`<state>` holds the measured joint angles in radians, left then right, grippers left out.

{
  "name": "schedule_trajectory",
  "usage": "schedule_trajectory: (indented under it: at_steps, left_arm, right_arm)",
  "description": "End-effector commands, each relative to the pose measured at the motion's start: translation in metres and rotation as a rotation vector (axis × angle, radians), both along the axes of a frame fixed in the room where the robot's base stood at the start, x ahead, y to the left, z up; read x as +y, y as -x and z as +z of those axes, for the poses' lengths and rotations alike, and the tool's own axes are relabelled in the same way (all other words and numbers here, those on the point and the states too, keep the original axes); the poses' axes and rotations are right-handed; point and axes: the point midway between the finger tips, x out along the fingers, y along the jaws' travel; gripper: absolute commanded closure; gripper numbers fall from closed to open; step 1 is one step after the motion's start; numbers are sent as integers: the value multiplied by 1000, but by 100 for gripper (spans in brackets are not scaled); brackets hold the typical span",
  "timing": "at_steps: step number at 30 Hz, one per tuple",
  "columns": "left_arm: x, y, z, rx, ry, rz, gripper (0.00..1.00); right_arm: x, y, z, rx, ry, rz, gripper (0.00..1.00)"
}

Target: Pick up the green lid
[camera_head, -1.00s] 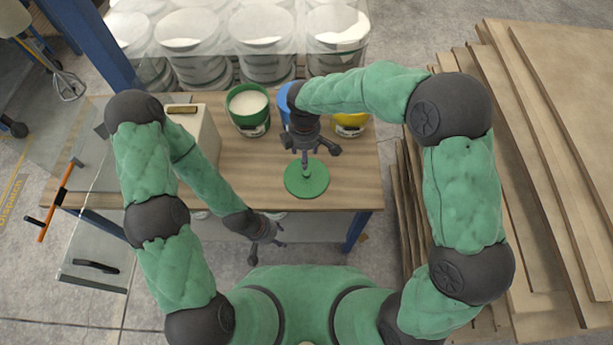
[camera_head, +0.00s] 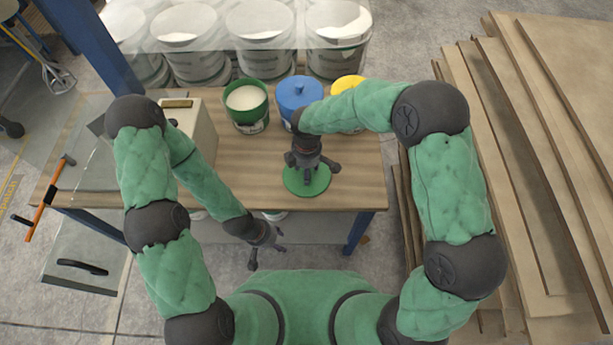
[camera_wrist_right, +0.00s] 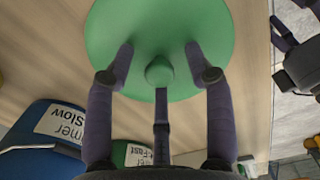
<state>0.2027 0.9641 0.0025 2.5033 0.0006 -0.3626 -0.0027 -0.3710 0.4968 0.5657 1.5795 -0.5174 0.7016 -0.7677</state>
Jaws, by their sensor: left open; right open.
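The green lid (camera_head: 307,187) is a flat round disc lying on the wooden table near its front edge. My left gripper (camera_head: 268,252) is open and empty, in front of the table's front edge.
An open green bucket (camera_head: 247,104) with pale contents, a blue lidded bucket (camera_head: 299,92) and a yellow one (camera_head: 349,88) stand at the table's back. A beige box (camera_head: 190,130) is at the left. The wooden table (camera_head: 350,185) is clear around the lid.

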Motion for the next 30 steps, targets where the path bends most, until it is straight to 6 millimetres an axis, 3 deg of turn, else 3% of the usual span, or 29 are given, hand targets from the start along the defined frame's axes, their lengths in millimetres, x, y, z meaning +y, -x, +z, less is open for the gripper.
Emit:
schedule_trajectory:
  at_steps: [6,8,12,23,30]
  left_arm:
    - [0,0,0,0,0,0,52]
    - [0,0,0,0,0,0,52]
    - [0,0,0,0,0,0,52]
    - [0,0,1,0,0,0,52]
    - [0,0,9,0,0,0,52]
  right_arm:
    - [0,-1,0,-2,-1,0,46]
    - [0,-1,0,-2,-1,0,60]
    - [0,-1,0,-2,-1,0,99]
    - [0,-1,0,-2,-1,0,100]
    - [0,-1,13,-3,-1,-1,100]
